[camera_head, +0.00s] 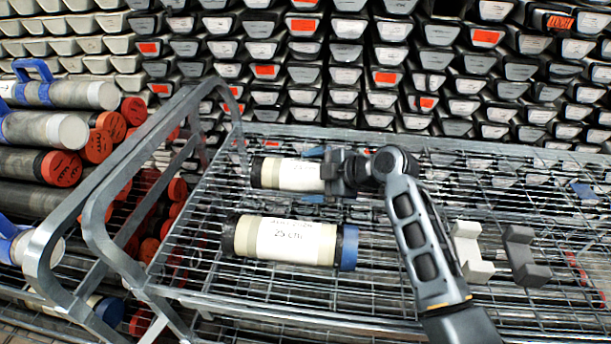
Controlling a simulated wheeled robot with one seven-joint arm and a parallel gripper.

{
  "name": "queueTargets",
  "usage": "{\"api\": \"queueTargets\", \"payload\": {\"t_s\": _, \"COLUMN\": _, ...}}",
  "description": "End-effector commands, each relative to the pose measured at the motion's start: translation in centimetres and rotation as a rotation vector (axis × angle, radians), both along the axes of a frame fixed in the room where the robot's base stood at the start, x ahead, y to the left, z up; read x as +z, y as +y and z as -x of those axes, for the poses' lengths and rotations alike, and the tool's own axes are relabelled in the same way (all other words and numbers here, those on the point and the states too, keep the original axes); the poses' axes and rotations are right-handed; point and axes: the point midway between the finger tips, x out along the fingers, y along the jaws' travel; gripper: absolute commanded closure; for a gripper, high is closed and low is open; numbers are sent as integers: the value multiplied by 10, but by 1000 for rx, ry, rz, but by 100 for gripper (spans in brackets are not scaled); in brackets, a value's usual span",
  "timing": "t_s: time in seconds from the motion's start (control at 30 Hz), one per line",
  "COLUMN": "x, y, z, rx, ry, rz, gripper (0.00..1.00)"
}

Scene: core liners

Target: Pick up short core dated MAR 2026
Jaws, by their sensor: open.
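Two short cores lie on the wire shelf of a cart. The far short core (292,174) has a dark left end and a white label. Its right end is hidden behind my gripper (335,173). The near short core (288,242) has a dark left end, a blue right cap and a white label reading "25 cm". The line above that is too blurred to read surely, and I cannot read a date on either core. My gripper is open at the right part of the far core; I cannot tell whether the fingers touch it.
A white block (470,252) and a dark block (525,256) stand right of my arm. The cart's grey rail (110,250) rises at the left. Long cores (60,130) with red caps are stacked beyond it. Racked trays (340,75) fill the back. The shelf's front middle is clear.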

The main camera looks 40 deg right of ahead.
Motion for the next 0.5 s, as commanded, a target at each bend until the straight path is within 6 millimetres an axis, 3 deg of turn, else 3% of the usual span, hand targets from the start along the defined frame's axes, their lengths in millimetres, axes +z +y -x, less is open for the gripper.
{"api": "queueTargets", "payload": {"t_s": 0.07, "x": 0, "y": 0, "z": 0, "rx": 0, "ry": 0, "rz": 0, "gripper": 0}}
{"api": "queueTargets", "payload": {"t_s": 0.5, "x": 0, "y": 0, "z": 0, "rx": -1, "ry": 0, "rz": -1, "gripper": 41}}
